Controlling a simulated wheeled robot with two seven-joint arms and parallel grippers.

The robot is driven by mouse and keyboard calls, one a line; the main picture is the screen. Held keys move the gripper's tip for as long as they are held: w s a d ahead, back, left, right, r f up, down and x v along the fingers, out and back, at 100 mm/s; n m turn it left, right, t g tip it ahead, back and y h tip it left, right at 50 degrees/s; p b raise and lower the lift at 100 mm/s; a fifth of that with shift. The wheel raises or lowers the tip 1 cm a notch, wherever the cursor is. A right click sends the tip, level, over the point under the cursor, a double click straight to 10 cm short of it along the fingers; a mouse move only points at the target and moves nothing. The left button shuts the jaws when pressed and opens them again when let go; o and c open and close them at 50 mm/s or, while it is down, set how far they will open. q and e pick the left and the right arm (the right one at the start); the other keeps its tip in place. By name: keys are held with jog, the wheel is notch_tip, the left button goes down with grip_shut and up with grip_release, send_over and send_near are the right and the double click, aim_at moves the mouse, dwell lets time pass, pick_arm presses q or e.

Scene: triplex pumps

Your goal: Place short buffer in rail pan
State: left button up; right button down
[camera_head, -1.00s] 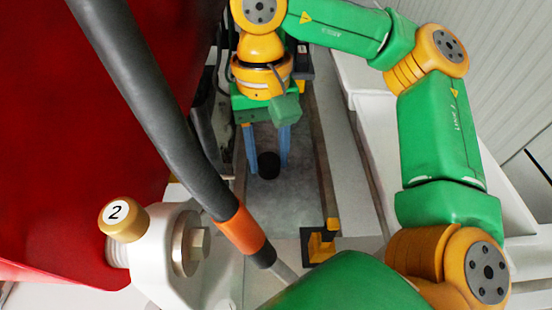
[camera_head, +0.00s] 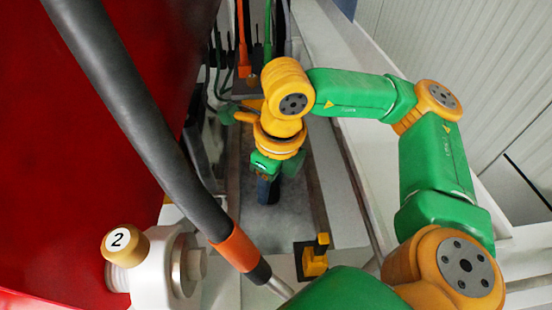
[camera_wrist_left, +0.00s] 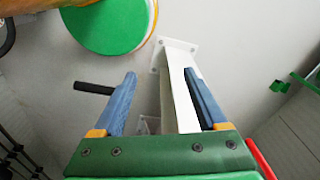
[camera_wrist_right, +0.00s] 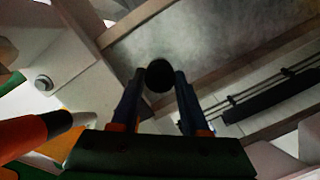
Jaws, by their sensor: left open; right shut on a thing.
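The short buffer is a small black cylinder (camera_wrist_right: 159,75) between the fingertips of my right gripper (camera_wrist_right: 160,85) in the right wrist view; only its round end shows. In the head view the right gripper (camera_head: 267,190) points down over a long grey trough, which looks like the rail pan (camera_head: 290,215). One finger hides the other there, and I cannot make out the buffer or its height above the floor. The trough's grey floor (camera_wrist_right: 215,35) also shows in the right wrist view. My left gripper (camera_wrist_left: 160,75) is open, with a white post (camera_wrist_left: 180,95) visible beyond its fingers.
A thick black hose with an orange band (camera_head: 234,248) crosses the head view. A white fitting (camera_head: 160,275) with a knob marked 2 (camera_head: 125,245) stands at lower left, beside a red panel (camera_head: 80,130). A yellow and black bracket (camera_head: 315,258) stands near the trough's near end.

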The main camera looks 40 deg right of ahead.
jog(key=m, duration=0.5)
jog(key=f+m+h, duration=0.1)
jog(key=m, duration=0.1)
jog(key=shift+d, duration=0.25)
jog(key=m, duration=0.4)
jog(key=shift+d+f+p, duration=0.15)
jog(key=shift+f+p, duration=0.05)
jog(key=shift+p, duration=0.1)
jog(key=m, duration=0.6)
jog(key=shift+d+f+g+h, duration=0.2)
jog(key=shift+f+g+h, duration=0.2)
notch_tip(320, 180, down, 10)
jog(key=p, duration=0.2)
jog(key=shift+s+r+p, duration=0.1)
jog(key=shift+r+p, duration=0.05)
jog(key=shift+p, duration=0.2)
jog(key=shift+f, duration=0.3)
jog(key=shift+c, duration=2)
grip_release()
